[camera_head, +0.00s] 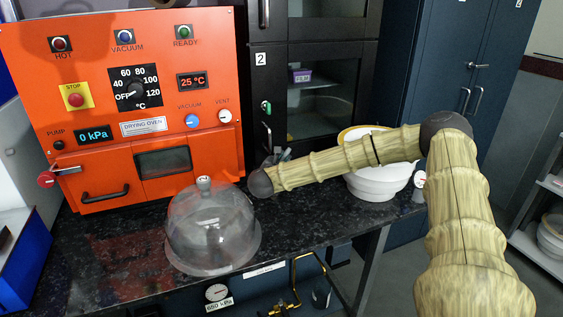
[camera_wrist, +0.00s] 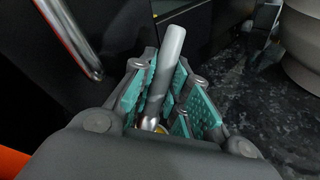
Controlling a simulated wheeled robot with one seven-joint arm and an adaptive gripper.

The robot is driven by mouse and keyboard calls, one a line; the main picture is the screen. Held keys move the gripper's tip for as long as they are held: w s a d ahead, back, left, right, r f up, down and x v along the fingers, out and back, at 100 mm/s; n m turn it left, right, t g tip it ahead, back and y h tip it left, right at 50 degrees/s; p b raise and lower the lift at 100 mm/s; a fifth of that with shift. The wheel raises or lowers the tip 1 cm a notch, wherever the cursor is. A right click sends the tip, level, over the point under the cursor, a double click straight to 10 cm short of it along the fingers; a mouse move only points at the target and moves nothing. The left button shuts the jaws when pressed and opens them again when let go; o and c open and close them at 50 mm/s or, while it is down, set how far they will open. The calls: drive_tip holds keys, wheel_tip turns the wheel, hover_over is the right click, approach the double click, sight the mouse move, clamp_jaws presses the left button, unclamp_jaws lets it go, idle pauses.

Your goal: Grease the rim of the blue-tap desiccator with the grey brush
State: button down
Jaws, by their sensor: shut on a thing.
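My gripper (camera_head: 282,157) is mostly hidden behind the end of my forearm in the head view, above the black counter. In the wrist view its teal-padded jaws (camera_wrist: 168,100) are shut on the grey brush (camera_wrist: 171,60), whose pale grey handle sticks up between them. A metal part of the brush shows low between the jaws; its bristles cannot be made out. A white bowl-shaped vessel (camera_head: 374,184) with a yellow rim stands right of my gripper, partly behind my forearm. A clear glass dome (camera_head: 212,230) with a grey knob stands on the counter at front left. No blue tap is visible on either.
A black cabinet (camera_head: 325,90) with glass doors is behind my gripper. A gauge (camera_head: 419,179) sits beside the white vessel. Some bare counter shows between dome and vessel.

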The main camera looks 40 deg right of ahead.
drive_tip(key=shift+f+b, duration=0.45)
idle(1.1)
drive_tip(key=shift+r, duration=0.15)
drive_tip(key=shift+w+r, duration=0.1)
drive_tip(key=shift+r, duration=3.4)
drive_tip(key=shift+r+p, duration=0.15)
drive_tip(key=shift+p, duration=0.25)
